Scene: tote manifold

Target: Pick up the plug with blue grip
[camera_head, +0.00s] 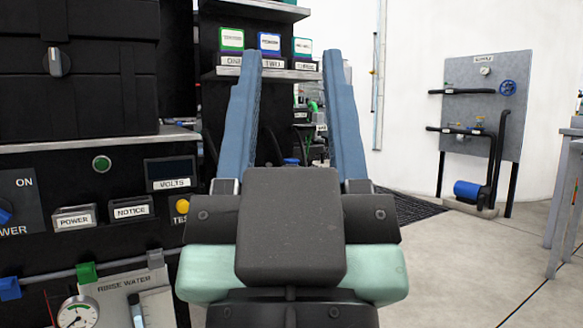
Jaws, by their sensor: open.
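My gripper (291,58) is in the middle of the view, its two long blue-grey fingers spread apart and pointing away from me. It is open, with nothing visible between the fingers. I cannot make out for sure a plug with a blue grip. A small blue patch (291,161) shows low between the fingers, behind my gripper, but it is too small and covered to name. My gripper hides much of the area behind it.
A black panel (120,215) with labels, a green button (102,164) and a gauge (77,312) stands close at left. Labelled boxes sit on a shelf (262,74) behind my gripper. At right, a grey pipe board (482,105) stands by the wall, with open floor (450,265) before it.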

